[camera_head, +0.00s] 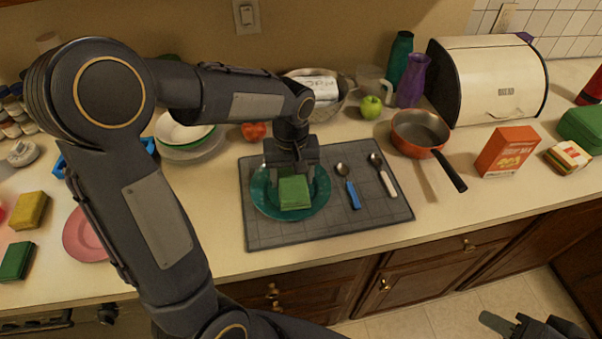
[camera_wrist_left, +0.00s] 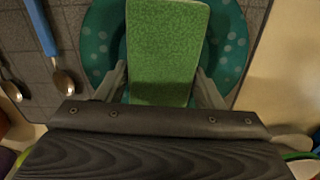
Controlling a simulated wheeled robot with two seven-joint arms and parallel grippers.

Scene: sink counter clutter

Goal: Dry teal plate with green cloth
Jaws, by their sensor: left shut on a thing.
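The teal plate (camera_head: 319,195) lies on a grey mat (camera_head: 350,221); its dotted rim also shows in the left wrist view (camera_wrist_left: 234,52). The green cloth (camera_head: 295,194) is a folded block over the middle of the plate, and in the left wrist view (camera_wrist_left: 168,45) it covers the plate's centre. My left gripper (camera_head: 292,172) points down over the plate and is shut on the cloth, with one finger on each side of it. Whether the cloth touches the plate is hard to tell. My right gripper (camera_head: 530,326) is low at the bottom right, partly cut off, away from the counter.
A blue-handled spoon (camera_head: 350,190) and a white-handled spoon (camera_head: 383,178) lie right of the plate on the mat. An orange-brown pan (camera_head: 420,133) stands beyond. A pink plate (camera_head: 82,238), yellow sponge (camera_head: 28,210) and green block (camera_head: 16,261) are at left. Front counter is clear.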

